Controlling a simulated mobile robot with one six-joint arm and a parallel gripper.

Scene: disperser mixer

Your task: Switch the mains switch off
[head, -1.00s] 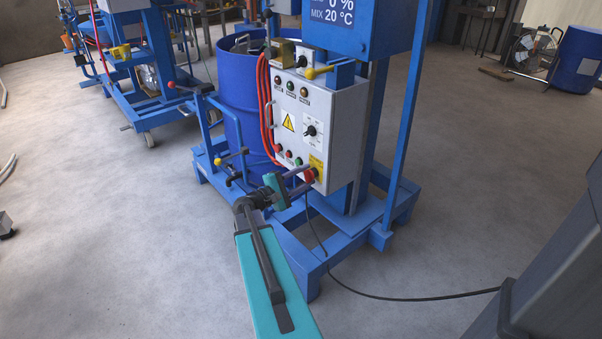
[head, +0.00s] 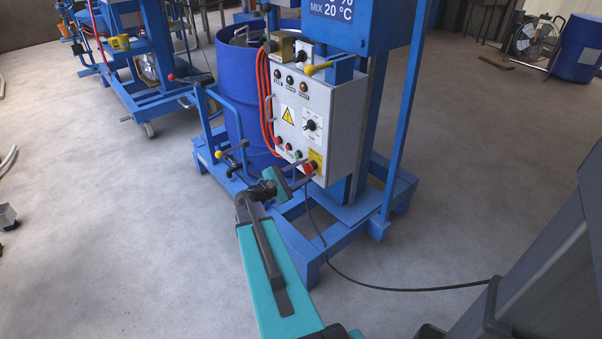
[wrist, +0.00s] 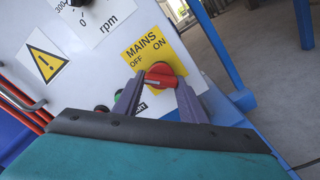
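The red mains switch knob (wrist: 160,75) sits on a yellow plate (wrist: 167,47) marked MAINS, OFF at left and ON at right. A pale mark on the knob lies toward its left side in the wrist view. The knob (head: 309,167) also shows small at the lower right of the grey control panel (head: 343,127) in the head view. My gripper (wrist: 160,85) has its two dark fingers apart, one on each side of the knob. I cannot tell whether they touch it. The knob's lower part is hidden by the fingers.
Small push buttons (head: 289,146) and a speed dial (head: 312,125) are just left of and above the switch. Red cables (head: 263,100) hang at the panel's left edge. The machine's blue base frame (head: 300,245) is below, and a black cable (head: 400,290) crosses the floor.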

